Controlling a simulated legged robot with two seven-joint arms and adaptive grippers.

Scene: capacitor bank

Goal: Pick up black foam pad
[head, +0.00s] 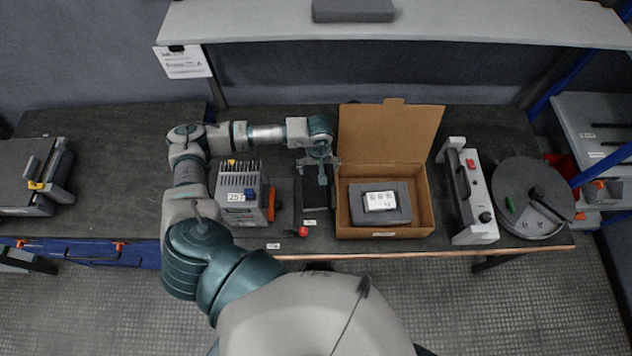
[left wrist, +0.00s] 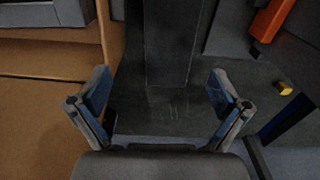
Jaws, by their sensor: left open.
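A dark grey, flat foam-like pad (head: 353,11) lies on the upper shelf in the head view. A second dark foam-like block (head: 404,205) lies in the open cardboard box (head: 433,205), with a white-labelled piece set in it. I cannot tell which is the named pad. My left gripper (head: 322,168) is open and empty, pointing down just left of the box, above a dark block-like thing (head: 312,196). In the left wrist view, the dark block (left wrist: 171,42) shows beyond and between the open fingers (left wrist: 160,95), apart from them. My right gripper is not in view.
A grey device with terminals (head: 238,200) stands left of my gripper. A red knob (head: 303,231) is near the bench front edge. Right of the box are a white-and-black unit (head: 470,200) and a round disc (head: 530,195). The shelf (head: 480,22) overhangs the back.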

